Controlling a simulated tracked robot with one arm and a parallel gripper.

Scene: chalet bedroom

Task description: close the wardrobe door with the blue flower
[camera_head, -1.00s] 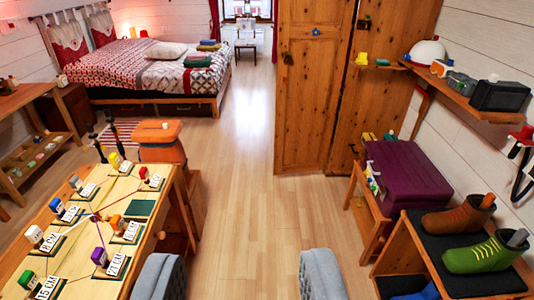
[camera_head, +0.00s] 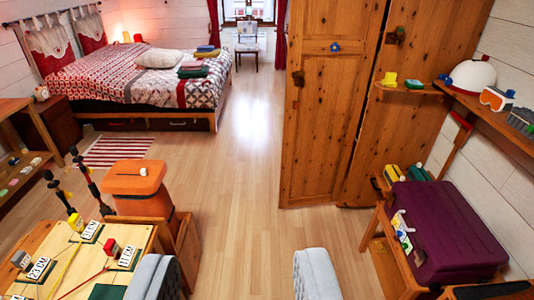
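The wooden wardrobe door (camera_head: 325,125) with the small blue flower (camera_head: 335,46) stands right of centre, ahead of me. A dark knob (camera_head: 298,78) is on its left edge. To its right is another wooden wardrobe panel (camera_head: 415,125) with a dark fitting (camera_head: 397,35). I cannot tell how far the flower door is open, and the wardrobe's inside is hidden. My gripper (camera_head: 240,272) shows as two grey padded fingers at the bottom edge. They are wide apart, with only floor between them, well short of the door.
Bare floor (camera_head: 250,190) runs ahead to the door and bed (camera_head: 150,70). At left are a work table (camera_head: 130,235) and an orange-topped stool (camera_head: 138,190). At right, a purple case (camera_head: 440,230) rests on a low bench, below a wall shelf (camera_head: 490,125).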

